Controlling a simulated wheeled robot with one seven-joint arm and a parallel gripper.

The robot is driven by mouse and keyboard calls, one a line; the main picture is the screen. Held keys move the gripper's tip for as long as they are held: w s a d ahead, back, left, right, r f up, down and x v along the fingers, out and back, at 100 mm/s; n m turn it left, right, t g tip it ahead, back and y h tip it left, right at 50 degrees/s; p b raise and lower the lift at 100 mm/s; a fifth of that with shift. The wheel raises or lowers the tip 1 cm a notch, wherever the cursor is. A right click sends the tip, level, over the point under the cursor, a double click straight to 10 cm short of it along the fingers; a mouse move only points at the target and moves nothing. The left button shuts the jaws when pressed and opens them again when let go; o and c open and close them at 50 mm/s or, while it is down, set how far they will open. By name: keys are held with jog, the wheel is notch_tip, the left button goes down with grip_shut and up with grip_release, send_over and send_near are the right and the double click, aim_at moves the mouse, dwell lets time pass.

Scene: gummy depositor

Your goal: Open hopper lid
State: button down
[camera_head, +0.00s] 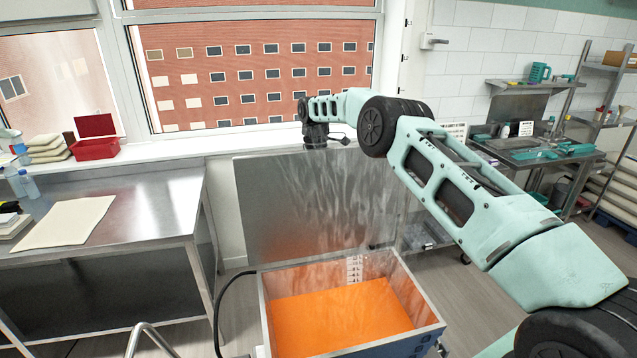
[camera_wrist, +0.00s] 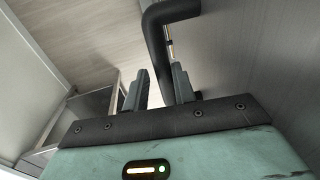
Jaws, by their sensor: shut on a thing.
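The hopper (camera_head: 433,318) is an open metal box with bright orange contents (camera_head: 342,316). Its lid (camera_head: 303,205) is a flat metal sheet, raised and standing near upright at the hopper's back edge. My arm reaches over to the lid's top edge, and my wrist is there; the fingers are hidden in the head view. In the wrist view, my gripper (camera_wrist: 160,80) has its two fingers on either side of a dark bent handle bar (camera_wrist: 155,40), shut on it. The lid's grey face (camera_wrist: 260,60) fills the right of that view.
A steel table (camera_head: 150,200) with a beige sheet (camera_head: 65,222) stands at the left. A red box (camera_head: 95,148) sits on the window sill. A workbench with teal items (camera_head: 535,155) and a wall shelf are at the right. A black hose (camera_head: 222,300) runs beside the hopper.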

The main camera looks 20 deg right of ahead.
aim_at(318, 153)
jog(key=c, duration=1.4)
grip_release()
jog(key=shift+d+f, duration=0.1)
jog(key=shift+f, duration=0.45)
jog(key=shift+o, duration=0.3)
jog(key=shift+w+f, duration=0.15)
jog(key=shift+w, duration=0.1)
jog(key=shift+s+r+b+v, duration=0.1)
jog(key=shift+s+b+v, duration=0.25)
jog(key=shift+v, duration=1.35)
jog(key=shift+s+r+b+v, duration=0.15)
jog(key=shift+s+v, duration=0.25)
jog(key=shift+v, duration=1.25)
jog(key=shift+s+b+v, duration=0.3)
jog(key=shift+s+v, duration=0.1)
jog(key=shift+v, duration=1.3)
jog(key=shift+a, duration=0.2)
